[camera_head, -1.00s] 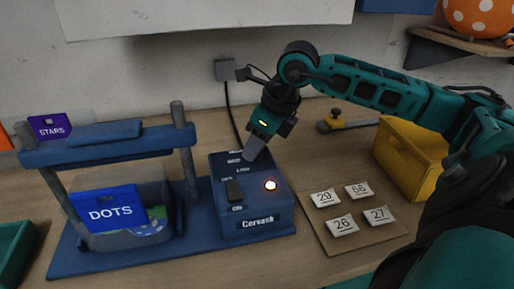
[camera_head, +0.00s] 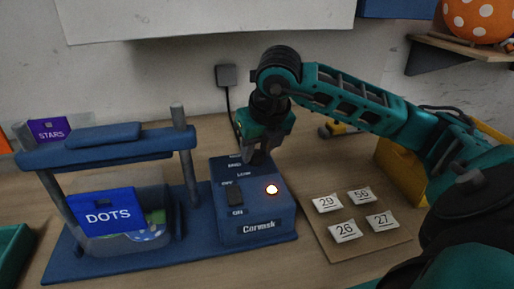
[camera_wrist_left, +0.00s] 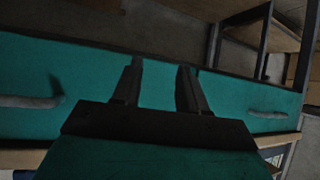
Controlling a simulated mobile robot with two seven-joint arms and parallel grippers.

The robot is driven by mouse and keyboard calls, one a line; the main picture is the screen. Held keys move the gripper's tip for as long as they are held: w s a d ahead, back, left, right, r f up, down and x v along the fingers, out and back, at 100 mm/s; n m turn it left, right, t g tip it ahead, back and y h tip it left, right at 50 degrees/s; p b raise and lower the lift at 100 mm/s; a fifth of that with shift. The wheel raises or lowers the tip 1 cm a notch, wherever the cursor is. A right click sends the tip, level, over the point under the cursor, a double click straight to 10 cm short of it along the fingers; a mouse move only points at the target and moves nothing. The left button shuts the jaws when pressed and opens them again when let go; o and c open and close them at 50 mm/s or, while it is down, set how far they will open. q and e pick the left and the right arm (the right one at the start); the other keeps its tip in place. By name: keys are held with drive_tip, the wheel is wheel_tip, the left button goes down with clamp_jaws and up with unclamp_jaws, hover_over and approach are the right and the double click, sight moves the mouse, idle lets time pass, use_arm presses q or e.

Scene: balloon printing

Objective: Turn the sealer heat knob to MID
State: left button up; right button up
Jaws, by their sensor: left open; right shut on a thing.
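The blue sealer control box (camera_head: 250,208) stands in the middle of the head view, with LOW and MID labels on its top, a black switch (camera_head: 235,196) and a lit lamp (camera_head: 272,189). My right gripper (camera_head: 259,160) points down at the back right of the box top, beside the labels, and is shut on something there. The heat knob is hidden behind its fingers, so its setting cannot be read. My left gripper (camera_wrist_left: 160,88) shows only in the left wrist view, open and empty, with its fingers apart in front of a teal surface.
Left of the box is the blue press frame (camera_head: 108,150) with a DOTS plate (camera_head: 107,212). A board (camera_head: 395,240) with several numbered tags lies to the right. A yellow bin (camera_head: 400,168) stands behind my right arm. A grey wall socket (camera_head: 227,75) is behind.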

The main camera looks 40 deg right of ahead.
idle(0.4)
drive_tip(key=o, duration=1)
drive_tip(key=shift+o, duration=0.2)
drive_tip(key=p+v, duration=0.2)
drive_tip(key=v, duration=1.1)
drive_tip(key=shift+a+f, duration=0.1)
